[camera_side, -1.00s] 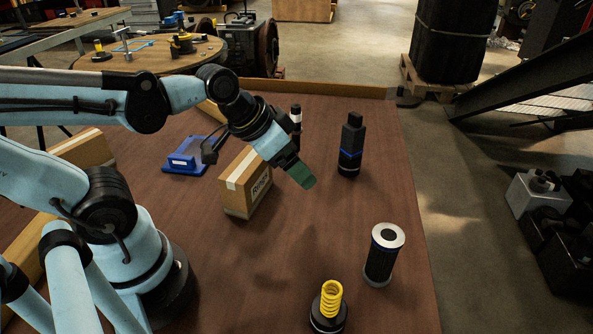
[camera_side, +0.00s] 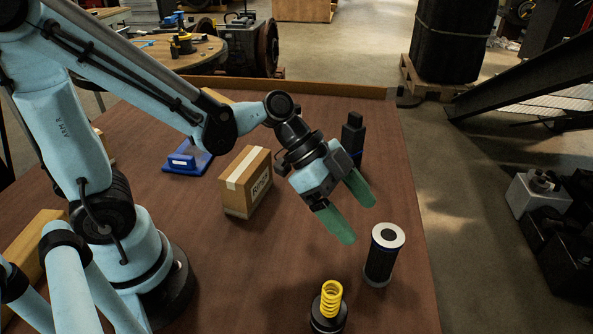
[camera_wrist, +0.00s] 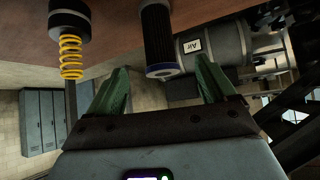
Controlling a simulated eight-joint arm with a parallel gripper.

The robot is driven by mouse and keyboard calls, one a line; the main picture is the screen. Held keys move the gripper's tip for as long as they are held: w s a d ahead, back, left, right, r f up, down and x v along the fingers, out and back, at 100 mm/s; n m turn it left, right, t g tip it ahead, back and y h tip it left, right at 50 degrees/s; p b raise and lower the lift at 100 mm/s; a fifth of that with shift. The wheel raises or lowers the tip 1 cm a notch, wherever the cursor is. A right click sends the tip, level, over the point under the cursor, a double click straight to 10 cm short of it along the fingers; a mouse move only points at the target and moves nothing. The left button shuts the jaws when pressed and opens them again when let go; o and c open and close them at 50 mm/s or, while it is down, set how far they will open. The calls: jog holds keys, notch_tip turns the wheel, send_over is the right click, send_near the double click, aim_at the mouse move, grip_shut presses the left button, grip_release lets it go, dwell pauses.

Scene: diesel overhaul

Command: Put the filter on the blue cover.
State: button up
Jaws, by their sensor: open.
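The filter (camera_side: 380,262) is a black cylinder with a pale ring on top. It stands upright near the table's right edge. In the wrist view the filter (camera_wrist: 158,35) appears beyond the gap between my fingers. The blue cover (camera_side: 186,161) lies at the back left of the table, with a raised block on it, and is partly hidden by my arm. My gripper (camera_side: 359,221) is open and empty, its green fingers tilted down just behind and left of the filter, apart from it. In the wrist view, my gripper (camera_wrist: 162,68) has both fingers spread.
A yellow spring on a black base (camera_side: 329,306) stands front-left of the filter. A cardboard box (camera_side: 247,183) stands mid-table. A black part with a square top (camera_side: 354,135) stands behind my gripper. The wooden table (camera_side: 260,275) is bare between the box and spring.

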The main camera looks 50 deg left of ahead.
aim_at(379, 239)
jog(key=x, duration=0.6)
jog(key=shift+w+d+r, duration=0.15)
jog(key=shift+d, duration=0.35)
jog(key=shift+x, duration=1.05)
jog(key=shift+c, duration=0.5)
jog(key=c, duration=1.2)
jog(key=shift+r, duration=0.15)
